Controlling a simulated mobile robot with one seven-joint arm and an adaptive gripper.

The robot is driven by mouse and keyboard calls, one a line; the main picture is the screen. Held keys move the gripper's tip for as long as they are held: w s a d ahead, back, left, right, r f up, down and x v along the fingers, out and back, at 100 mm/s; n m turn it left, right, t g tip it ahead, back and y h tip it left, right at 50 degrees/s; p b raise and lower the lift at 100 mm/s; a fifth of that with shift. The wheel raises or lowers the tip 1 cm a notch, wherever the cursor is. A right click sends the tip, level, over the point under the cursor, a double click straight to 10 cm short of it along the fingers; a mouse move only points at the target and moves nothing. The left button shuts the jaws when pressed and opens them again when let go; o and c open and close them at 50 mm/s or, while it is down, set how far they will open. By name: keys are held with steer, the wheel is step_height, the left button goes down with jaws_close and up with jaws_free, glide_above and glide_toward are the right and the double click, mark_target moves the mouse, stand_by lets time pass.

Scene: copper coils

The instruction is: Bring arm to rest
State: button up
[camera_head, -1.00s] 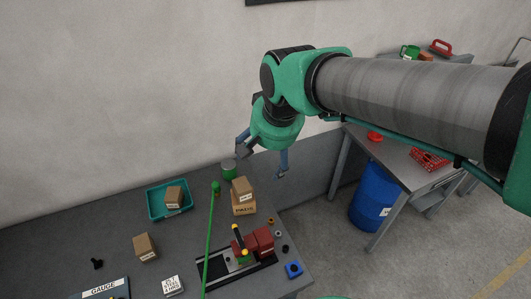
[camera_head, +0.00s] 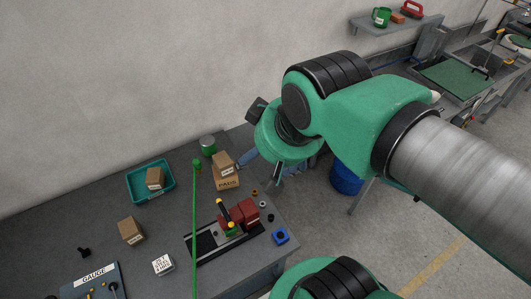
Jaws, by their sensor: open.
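My arm reaches in from the right, with a grey tube link and green joints, above the right side of the workbench (camera_head: 60,240). My gripper (camera_head: 260,168) hangs below the green wrist. One finger shows near the stacked boxes and another dark finger points down to its right. The fingers are apart and nothing shows between them. The wrist hides part of the gripper. The gripper overlaps the bench's back right edge in the picture; I cannot tell its height above it.
The bench holds a teal bin (camera_head: 132,186) with a small box, stacked cardboard boxes (camera_head: 228,182), a green cylinder (camera_head: 208,146), a red-and-black fixture (camera_head: 243,214), a blue block (camera_head: 281,236) and a gauge board (camera_head: 95,280). A blue barrel (camera_head: 346,180) stands on the floor beyond.

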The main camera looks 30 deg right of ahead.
step_height(320, 180, down, 18)
steer(key=b, duration=1.8)
